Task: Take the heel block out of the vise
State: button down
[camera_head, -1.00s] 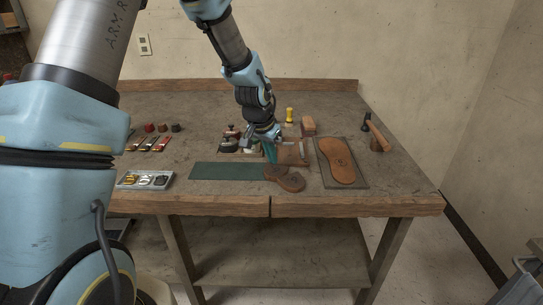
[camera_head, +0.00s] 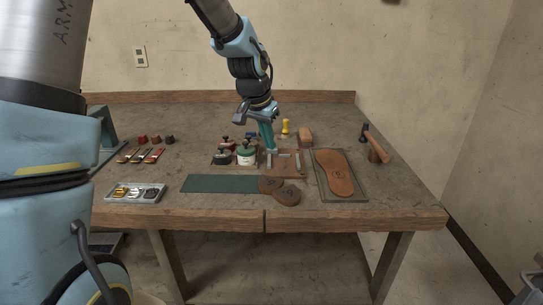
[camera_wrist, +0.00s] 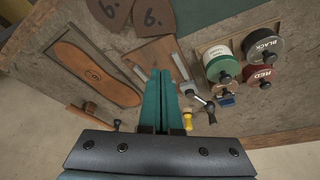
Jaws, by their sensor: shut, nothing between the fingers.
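A low brown wooden piece with pale metal bars (camera_head: 287,166), which looks like the vise, lies on the bench just behind two dark brown round-ended pieces. It also shows in the wrist view (camera_wrist: 152,55), partly hidden behind my fingers. I cannot clearly make out the heel block in it. A separate brown block (camera_head: 305,138) stands further back. My gripper (camera_head: 270,150) has teal fingers pointing down at the left back side of the vise. In the wrist view the fingers (camera_wrist: 158,78) are together, with nothing held. I cannot tell whether the tips touch anything.
Lidded jars (camera_head: 246,156) stand close left of my gripper. A yellow-handled tool (camera_head: 285,127) stands behind. A sole on a tray (camera_head: 339,175) lies to the right, with a mallet (camera_head: 376,147) beyond. A green mat (camera_head: 220,184) and a parts tray (camera_head: 134,193) lie in front.

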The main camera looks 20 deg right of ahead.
aim_at(266, 184)
jog(key=s+m+p, duration=0.1)
jog(key=s, duration=0.2)
jog(key=shift+d+f+m+g+p, duration=0.2)
jog(key=shift+m+g+p, duration=0.1)
jog(key=shift+m+p, duration=0.1)
jog(key=p+x, duration=0.1)
jog(key=x, duration=0.9)
jog(key=shift+w+d+r, duration=0.1)
jog(key=shift+d, duration=0.1)
